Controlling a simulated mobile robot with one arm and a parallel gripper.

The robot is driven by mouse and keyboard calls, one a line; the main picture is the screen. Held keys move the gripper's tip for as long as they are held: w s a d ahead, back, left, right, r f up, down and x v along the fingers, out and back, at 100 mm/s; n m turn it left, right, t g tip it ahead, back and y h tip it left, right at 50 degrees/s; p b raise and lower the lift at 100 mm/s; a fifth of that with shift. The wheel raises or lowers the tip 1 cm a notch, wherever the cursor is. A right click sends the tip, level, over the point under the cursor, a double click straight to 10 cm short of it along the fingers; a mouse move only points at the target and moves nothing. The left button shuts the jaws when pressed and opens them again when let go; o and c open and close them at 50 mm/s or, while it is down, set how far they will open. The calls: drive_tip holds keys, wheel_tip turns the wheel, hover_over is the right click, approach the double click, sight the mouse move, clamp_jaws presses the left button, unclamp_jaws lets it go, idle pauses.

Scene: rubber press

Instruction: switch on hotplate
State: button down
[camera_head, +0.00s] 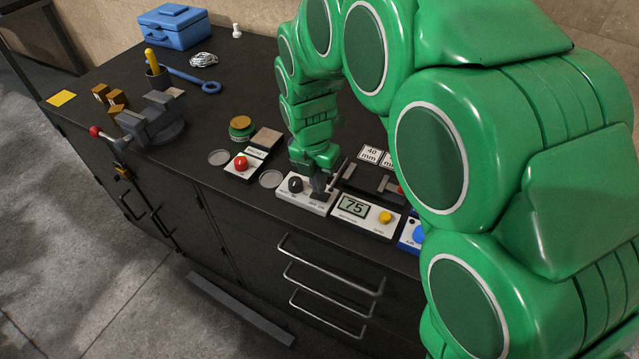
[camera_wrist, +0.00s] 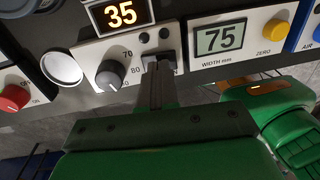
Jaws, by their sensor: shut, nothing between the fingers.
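The hotplate's white control panel (camera_head: 290,193) sits at the bench's front edge. Its black knob (camera_head: 295,184) also shows in the wrist view (camera_wrist: 110,75), beside the printed numbers 70 and 80. Above it, an orange display (camera_wrist: 121,13) is lit and reads 35. A dark switch (camera_wrist: 164,48) is on the panel right of the knob, partly hidden by my fingers. My gripper (camera_head: 319,192) is shut and empty, with its fingertips at this switch in the wrist view (camera_wrist: 157,66). I cannot tell whether they touch it, or its position.
A width readout (camera_head: 352,207) showing 75, with a yellow zero button, stands right of the panel, then a blue air box (camera_head: 410,235). A red button box (camera_head: 243,165) and a round grey disc (camera_head: 270,179) are to the left. A vise (camera_head: 152,120) stands further left.

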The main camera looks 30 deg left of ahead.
wheel_tip(320, 180, up, 13)
drive_tip(key=a, duration=0.2)
drive_tip(key=shift+f, duration=0.1)
idle(0.5)
drive_tip(key=shift+s+d+h, duration=0.1)
drive_tip(key=shift+d+h, duration=0.2)
drive_tip(key=shift+d, duration=0.3)
approach(312, 194)
drive_tip(key=d+f, duration=0.1)
drive_tip(key=f, duration=0.1)
drive_tip(key=d+f, duration=0.3)
drive_tip(key=f, duration=0.1)
drive_tip(key=shift+d+f, duration=0.15)
drive_tip(key=shift+d, duration=0.15)
